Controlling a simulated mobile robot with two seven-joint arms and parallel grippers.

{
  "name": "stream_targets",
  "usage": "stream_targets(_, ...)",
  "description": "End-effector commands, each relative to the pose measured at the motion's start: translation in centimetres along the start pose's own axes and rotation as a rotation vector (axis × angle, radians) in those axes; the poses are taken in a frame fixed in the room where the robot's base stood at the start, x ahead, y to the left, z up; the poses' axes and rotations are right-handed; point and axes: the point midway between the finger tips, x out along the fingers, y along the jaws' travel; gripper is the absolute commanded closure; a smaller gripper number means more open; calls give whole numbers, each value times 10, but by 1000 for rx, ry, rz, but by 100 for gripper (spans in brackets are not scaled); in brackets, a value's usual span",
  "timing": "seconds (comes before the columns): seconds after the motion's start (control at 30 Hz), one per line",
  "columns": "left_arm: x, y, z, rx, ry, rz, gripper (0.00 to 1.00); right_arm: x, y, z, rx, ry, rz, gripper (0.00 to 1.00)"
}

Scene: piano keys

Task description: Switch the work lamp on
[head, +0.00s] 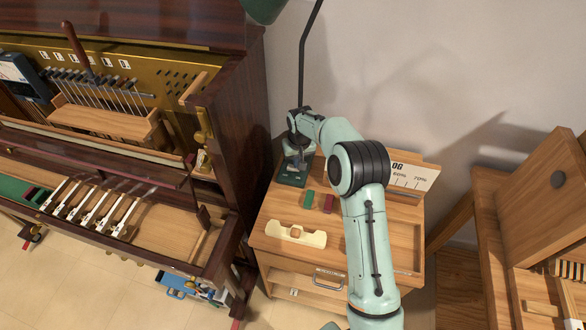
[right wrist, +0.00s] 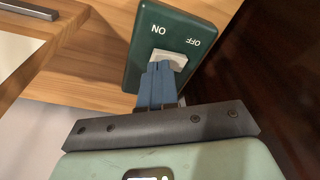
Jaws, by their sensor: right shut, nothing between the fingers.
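The work lamp has a dark stem (head: 303,55), a green shade (head: 263,9) cut off by the top edge, and a green base (head: 291,179) on the wooden cabinet. In the right wrist view the green switch box (right wrist: 140,50) carries ON and OFF marks and a pale rocker switch (right wrist: 176,58). My right gripper (head: 298,150) is at the lamp base. Its blue fingertips (right wrist: 160,68) are shut, empty, and against or just above the rocker, nearer the ON side; contact is unclear. They hide part of the rocker. Whether the lamp is lit cannot be told. My left gripper is out of view.
An open piano (head: 235,110) stands close on the left. A wooden piece of furniture (head: 490,230) stands at right.

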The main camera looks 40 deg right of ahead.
Motion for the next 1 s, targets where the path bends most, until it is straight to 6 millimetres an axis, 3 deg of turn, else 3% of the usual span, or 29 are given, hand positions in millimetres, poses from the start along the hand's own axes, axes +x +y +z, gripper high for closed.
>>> stream_targets(0.6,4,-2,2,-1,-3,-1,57,10,0,2,0,-1,0,100)
stream_targets(1.0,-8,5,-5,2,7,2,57,-12,-1,-3,0,2,-1,100)
